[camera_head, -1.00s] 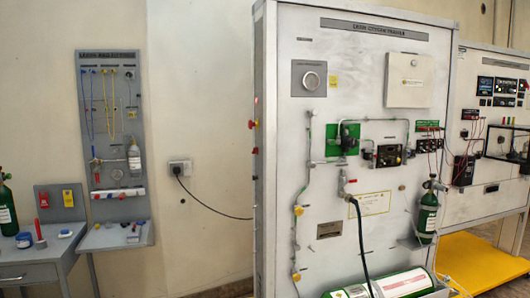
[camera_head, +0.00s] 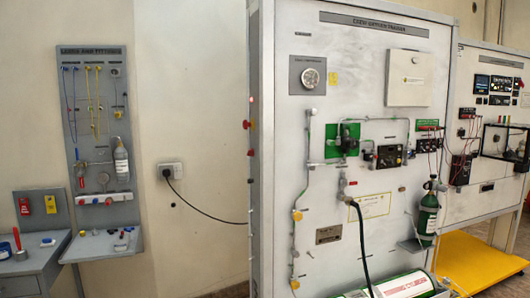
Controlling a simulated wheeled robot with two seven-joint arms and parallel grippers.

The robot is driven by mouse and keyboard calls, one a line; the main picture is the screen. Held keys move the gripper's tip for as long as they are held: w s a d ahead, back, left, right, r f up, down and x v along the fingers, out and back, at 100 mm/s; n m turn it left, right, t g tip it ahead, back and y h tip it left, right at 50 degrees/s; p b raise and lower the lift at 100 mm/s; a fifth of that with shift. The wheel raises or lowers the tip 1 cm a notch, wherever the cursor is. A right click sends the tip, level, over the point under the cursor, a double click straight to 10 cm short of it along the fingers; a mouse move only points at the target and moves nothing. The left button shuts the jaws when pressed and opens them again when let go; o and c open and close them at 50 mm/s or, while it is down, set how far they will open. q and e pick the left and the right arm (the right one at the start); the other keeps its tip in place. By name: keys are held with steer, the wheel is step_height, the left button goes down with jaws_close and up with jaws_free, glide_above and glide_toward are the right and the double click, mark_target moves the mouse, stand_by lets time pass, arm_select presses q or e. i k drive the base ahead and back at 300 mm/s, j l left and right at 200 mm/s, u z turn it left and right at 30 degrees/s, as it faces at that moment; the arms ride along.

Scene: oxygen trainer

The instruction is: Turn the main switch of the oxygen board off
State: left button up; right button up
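The oxygen board (camera_head: 285,200) is a tall grey-white panel titled "Crew Oxygen Trainer", standing right of the middle. A red knob (camera_head: 251,124) and other small red parts stick out from its left side face, seen nearly edge-on; I cannot tell which one is the main switch or how it is set. The front bears a round gauge (camera_head: 309,77), a green valve plate (camera_head: 342,140), a black control block (camera_head: 390,156) and a white box (camera_head: 409,78). Neither of my grippers shows.
A socket (camera_head: 171,171) on the wall feeds a black cable to the board. A grey tool board (camera_head: 90,70) and a workbench (camera_head: 30,262) stand at left. A green bottle (camera_head: 428,214) hangs on the board's right; a yellow platform (camera_head: 475,262) lies beyond it.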

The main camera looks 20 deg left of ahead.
mark_target(251, 152)
steer(key=i+j+z, duration=0.1)
steer(key=j, duration=0.2)
steer(key=i+j+z, duration=0.1)
steer(key=j, duration=0.25)
steer(key=i+j+z, duration=0.25)
steer(key=j, duration=0.4)
steer(key=i+j, duration=0.1)
steer(key=j, duration=0.25)
steer(key=i+j, duration=0.1)
steer(key=j, duration=0.3)
steer(key=i+j, duration=0.15)
steer(key=j, duration=0.2)
